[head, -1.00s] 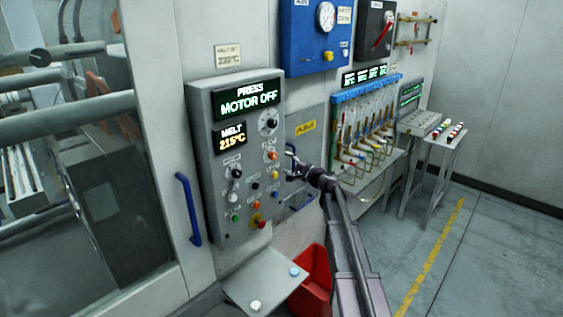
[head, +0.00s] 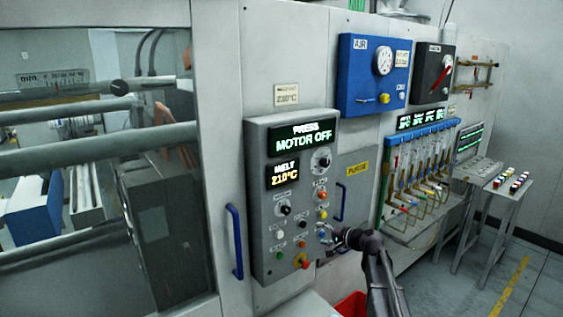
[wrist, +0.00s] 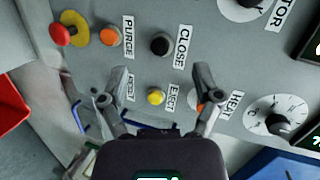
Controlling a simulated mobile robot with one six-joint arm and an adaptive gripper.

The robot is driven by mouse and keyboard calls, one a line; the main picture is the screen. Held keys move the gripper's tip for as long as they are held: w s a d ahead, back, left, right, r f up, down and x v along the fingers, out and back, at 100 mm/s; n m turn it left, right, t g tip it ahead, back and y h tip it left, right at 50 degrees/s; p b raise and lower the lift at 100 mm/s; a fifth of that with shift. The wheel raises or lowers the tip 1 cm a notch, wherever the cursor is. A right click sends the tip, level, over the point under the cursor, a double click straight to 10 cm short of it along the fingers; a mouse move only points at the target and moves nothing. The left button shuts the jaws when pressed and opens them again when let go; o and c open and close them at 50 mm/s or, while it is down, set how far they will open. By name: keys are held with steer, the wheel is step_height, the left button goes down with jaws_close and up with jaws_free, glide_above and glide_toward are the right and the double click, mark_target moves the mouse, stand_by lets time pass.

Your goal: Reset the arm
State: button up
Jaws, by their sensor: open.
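My gripper (head: 330,238) is at the lower right edge of the grey press control panel (head: 260,230) in the head view. In the wrist view my gripper (wrist: 160,88) is open and empty, its two fingers spread in front of the panel. A yellow button (wrist: 156,97) labelled EJECT shows between the fingers. A black CLOSE button (wrist: 160,44) lies above it. An orange button (wrist: 110,36) by the PURGE label is at upper left. The right finger partly covers an orange part near the HEAT label. I cannot tell whether a fingertip touches the panel.
A red and yellow stop button (wrist: 64,33) and a dial (wrist: 275,115) flank the controls. A blue handle (head: 234,242) stands left of the panel. A red bin (head: 352,304) is below my arm. Floor (head: 470,285) is clear at right.

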steer(key=s+a+f+n+g+h+b, duration=0.1)
steer(key=s+f+n+g+h, duration=0.15)
steer(key=s+f, duration=0.5)
steer(key=s+a+f+n+g+h+b, duration=0.1)
steer(key=s+a+f+n+g+h, duration=0.2)
steer(key=s, duration=0.7)
steer(key=s+d+f+n+g+h, duration=0.1)
steer(key=s+d+f+g+h, duration=0.1)
steer(key=s, duration=0.4)
steer(key=s+d+f+n+g+h, duration=0.1)
steer(key=s+d+f+g+h, duration=0.1)
steer(key=s, duration=0.5)
steer(key=shift+s+d+f+h+b, duration=0.15)
steer(key=shift+d+f+h+b, duration=0.35)
steer(key=shift+d+f, duration=0.55)
steer(key=shift+r+g, duration=0.15)
steer(key=shift+g, duration=0.1)
